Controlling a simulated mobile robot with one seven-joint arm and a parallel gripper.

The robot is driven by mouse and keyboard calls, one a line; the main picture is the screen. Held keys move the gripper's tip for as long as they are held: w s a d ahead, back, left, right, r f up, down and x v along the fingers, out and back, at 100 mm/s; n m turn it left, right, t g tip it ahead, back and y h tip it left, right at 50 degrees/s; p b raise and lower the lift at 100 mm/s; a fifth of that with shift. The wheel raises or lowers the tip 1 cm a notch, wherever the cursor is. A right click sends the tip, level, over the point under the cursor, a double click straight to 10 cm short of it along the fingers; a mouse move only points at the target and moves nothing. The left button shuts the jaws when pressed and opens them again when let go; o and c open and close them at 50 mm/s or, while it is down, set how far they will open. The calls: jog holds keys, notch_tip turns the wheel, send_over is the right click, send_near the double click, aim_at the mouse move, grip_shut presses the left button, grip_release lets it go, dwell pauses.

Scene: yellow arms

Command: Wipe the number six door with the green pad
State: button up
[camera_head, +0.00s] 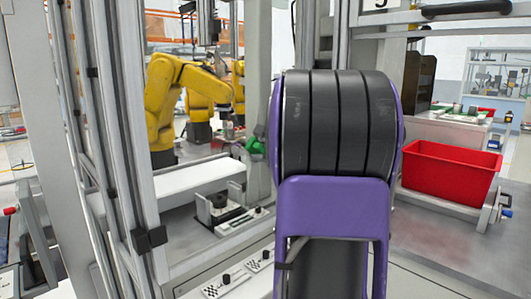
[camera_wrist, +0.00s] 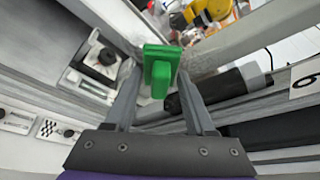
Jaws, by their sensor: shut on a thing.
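My gripper (camera_wrist: 157,76) is shut on the green pad (camera_wrist: 162,58), which sits between its two grey fingertips in the wrist view. In the head view my purple and black arm hides most of the gripper. A piece of the green pad (camera_head: 256,146) shows just left of the arm. A white label with a black 6 (camera_wrist: 304,80) is at the right edge of the wrist view, beside a black handle (camera_wrist: 235,84) on a grey frame. In the head view a label cut off by the top edge (camera_head: 376,4) sits near a black handle (camera_head: 466,9). I cannot tell whether the pad touches anything.
Metal frame posts (camera_head: 118,150) stand at the left. Yellow robot arms (camera_head: 168,90) are behind them. A white surface (camera_head: 200,182) and a small device with a black knob (camera_head: 218,205) lie left of my arm. A red bin (camera_head: 448,177) stands on a grey table to the right.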

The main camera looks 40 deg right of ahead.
aim_at(240, 153)
jog(key=shift+s+a+b, duration=0.15)
jog(key=shift+a+b, duration=1.15)
jog(key=shift+a, duration=1.6)
jog(key=shift+r+p, duration=0.95)
jog(key=shift+r, duration=0.2)
jog(key=w+d+p, duration=0.1)
jog(key=d+p, duration=0.1)
jog(key=d, duration=1.2)
jog(key=shift+d, duration=0.3)
jog(key=shift+s+d+f+b, duration=0.15)
jog(key=shift+s+b, duration=0.3)
jog(key=shift+s, duration=1)
jog(key=shift+s+d+r+b, duration=0.1)
jog(key=shift+s+b, duration=0.3)
jog(key=shift+s, duration=1.05)
